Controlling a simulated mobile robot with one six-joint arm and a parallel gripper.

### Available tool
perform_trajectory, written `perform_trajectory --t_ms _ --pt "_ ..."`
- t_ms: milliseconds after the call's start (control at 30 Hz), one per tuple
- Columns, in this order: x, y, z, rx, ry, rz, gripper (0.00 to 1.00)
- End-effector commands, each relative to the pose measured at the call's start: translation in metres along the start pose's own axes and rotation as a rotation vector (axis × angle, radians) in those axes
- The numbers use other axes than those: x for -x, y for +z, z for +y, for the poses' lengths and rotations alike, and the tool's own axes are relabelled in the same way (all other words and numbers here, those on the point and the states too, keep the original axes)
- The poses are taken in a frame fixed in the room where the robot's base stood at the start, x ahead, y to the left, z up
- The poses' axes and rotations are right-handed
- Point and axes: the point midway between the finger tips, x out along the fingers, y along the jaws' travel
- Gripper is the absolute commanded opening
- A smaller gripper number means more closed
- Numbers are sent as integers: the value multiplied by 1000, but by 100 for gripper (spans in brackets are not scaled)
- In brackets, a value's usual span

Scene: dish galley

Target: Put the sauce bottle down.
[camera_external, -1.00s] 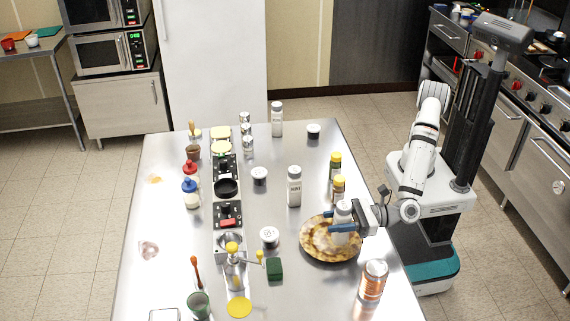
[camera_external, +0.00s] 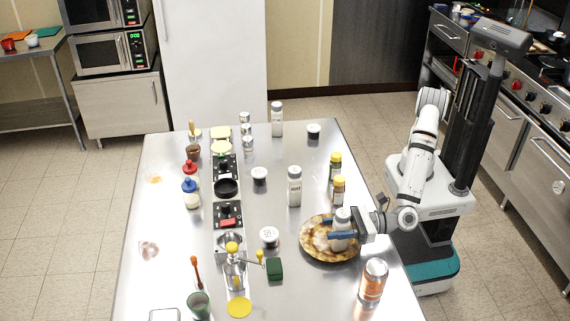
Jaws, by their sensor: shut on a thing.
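The sauce bottle (camera_external: 341,243) is white with a pale grey top. It stands upright between the fingers of my gripper (camera_external: 343,231), which is shut on it. The bottle is over the brown mottled plate (camera_external: 317,250) at the right side of the steel table. Its base looks at or very close to the plate's surface; I cannot tell whether it touches. The fingers hide the middle of the bottle.
An orange-and-silver can (camera_external: 373,282) stands in front of the plate. A white shaker (camera_external: 294,187) and a round white-topped jar (camera_external: 269,237) are to the left. The table's right edge is close by.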

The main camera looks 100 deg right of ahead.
Motion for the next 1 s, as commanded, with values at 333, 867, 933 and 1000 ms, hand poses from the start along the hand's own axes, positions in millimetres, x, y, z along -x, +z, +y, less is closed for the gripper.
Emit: perform_trajectory --t_ms 333,867,933,1000 --pt "0 -1 0 0 0 0 58" --pt "0 11 0 2 0 1 61" --pt "7 10 1 1 3 2 61" --pt "27 7 1 0 5 0 61"
